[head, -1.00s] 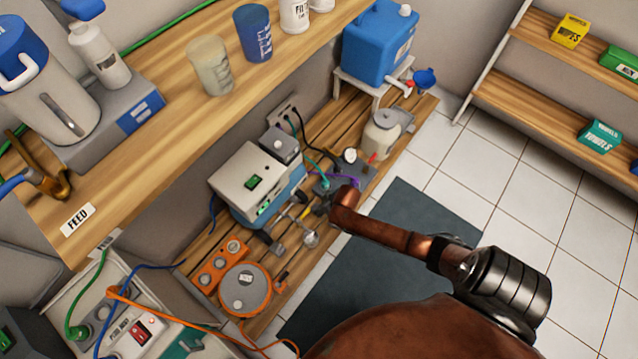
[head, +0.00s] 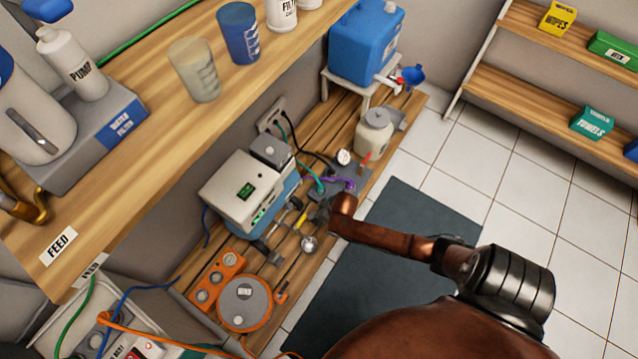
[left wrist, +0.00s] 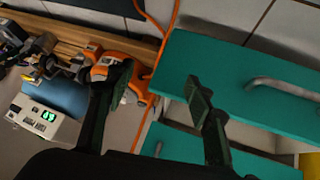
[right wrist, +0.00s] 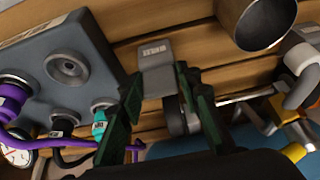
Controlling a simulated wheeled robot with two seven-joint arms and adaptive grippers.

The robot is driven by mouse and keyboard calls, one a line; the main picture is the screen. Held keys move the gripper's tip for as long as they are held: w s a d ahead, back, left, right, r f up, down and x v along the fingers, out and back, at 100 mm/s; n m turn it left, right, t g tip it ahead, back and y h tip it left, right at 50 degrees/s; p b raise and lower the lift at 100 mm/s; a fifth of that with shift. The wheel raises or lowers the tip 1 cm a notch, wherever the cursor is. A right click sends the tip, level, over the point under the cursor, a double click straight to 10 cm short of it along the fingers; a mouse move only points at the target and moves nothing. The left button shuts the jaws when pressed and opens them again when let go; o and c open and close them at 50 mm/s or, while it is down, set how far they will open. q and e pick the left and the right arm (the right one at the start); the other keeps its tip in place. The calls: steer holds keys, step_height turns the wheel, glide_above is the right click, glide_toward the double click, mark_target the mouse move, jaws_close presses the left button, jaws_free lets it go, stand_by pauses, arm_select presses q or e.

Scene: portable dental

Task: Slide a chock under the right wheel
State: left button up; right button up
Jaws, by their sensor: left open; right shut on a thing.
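My right gripper (right wrist: 158,78) is shut on a small grey labelled block (right wrist: 157,56), which looks like the chock, just above the wooden boards. A dark round part (right wrist: 176,118) shows behind the block between the fingers; I cannot tell whether it is a wheel. In the head view my right gripper (head: 325,215) is mostly hidden by its wrist, beside the tools. The white and blue machine (head: 243,190) stands left of it; its wheels cannot be made out. My left gripper (left wrist: 160,82) is open and empty, before a teal drawer cabinet (left wrist: 235,75).
A grey block with hose fittings (right wrist: 70,65) and a metal cup (right wrist: 255,18) are close to the right gripper.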

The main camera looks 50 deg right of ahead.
mark_target(312, 214)
steer(key=shift+r+p, duration=0.1)
steer(key=shift+p, duration=0.25)
steer(key=shift+s+f, duration=0.1)
steer(key=shift+f, duration=0.5)
stand_by(1.0)
steer(key=shift+w, duration=0.25)
steer(key=shift+w, duration=0.4)
steer(key=shift+w, duration=0.35)
steer(key=shift+w+a+b, duration=0.1)
steer(key=shift+w+b, duration=0.25)
steer(key=shift+w, duration=0.6)
